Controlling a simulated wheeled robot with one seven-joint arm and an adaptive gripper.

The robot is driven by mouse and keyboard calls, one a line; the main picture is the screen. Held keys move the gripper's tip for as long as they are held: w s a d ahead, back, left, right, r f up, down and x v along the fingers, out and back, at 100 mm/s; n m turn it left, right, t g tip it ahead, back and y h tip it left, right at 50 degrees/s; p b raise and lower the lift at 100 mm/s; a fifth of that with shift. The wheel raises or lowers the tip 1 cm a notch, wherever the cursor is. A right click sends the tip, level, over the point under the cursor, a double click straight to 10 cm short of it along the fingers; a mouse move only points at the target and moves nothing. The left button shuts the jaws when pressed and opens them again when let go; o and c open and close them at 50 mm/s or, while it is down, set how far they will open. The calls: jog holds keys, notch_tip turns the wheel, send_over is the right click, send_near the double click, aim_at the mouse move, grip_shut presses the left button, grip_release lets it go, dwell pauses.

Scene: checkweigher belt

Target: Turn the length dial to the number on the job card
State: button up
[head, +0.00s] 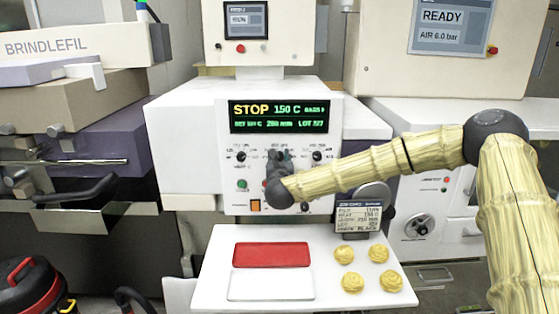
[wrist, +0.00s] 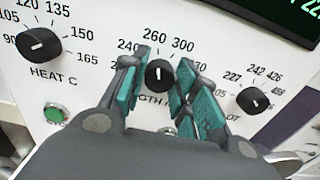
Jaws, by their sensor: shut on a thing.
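The black length dial (wrist: 158,76) is in the middle of the wrist view, between my fingers, with its white pointer mark up towards 260. The scale also shows 240 at left and 300 at right; other numbers are partly hidden by my fingers. My gripper (wrist: 161,64) is shut on this dial, a teal pad on each side. In the head view my gripper (head: 279,163) covers the dial. The job card (head: 359,216) stands on the white shelf; its length line is too small to read surely.
The heat dial (wrist: 40,44) is left of my fingers and the lot dial (wrist: 254,99) right, with a green button (wrist: 56,114) below the heat dial. The panel display (head: 281,116) shows STOP and 150 C. The shelf (head: 222,284) holds red and white slabs and several yellow lumps.

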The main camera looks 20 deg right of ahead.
jog(key=shift+f+n+b, duration=0.15)
jog(key=shift+n+b, duration=0.15)
jog(key=shift+b, duration=0.3)
jog(key=n+b, duration=0.2)
jog(key=b, duration=0.1)
jog(key=shift+f, duration=0.1)
jog(key=n+b, duration=0.4)
jog(key=shift+a+n+b, duration=0.1)
jog(key=shift+n+b, duration=0.2)
jog(key=shift+b, duration=0.1)
jog(key=n+b, duration=0.2)
jog(key=n, duration=0.2)
jog(key=shift+b, duration=0.4)
jog(key=shift+n+b, duration=0.65)
jog(key=shift+n, duration=1.65)
jog(key=o, duration=1)
jog(key=shift+a, duration=0.1)
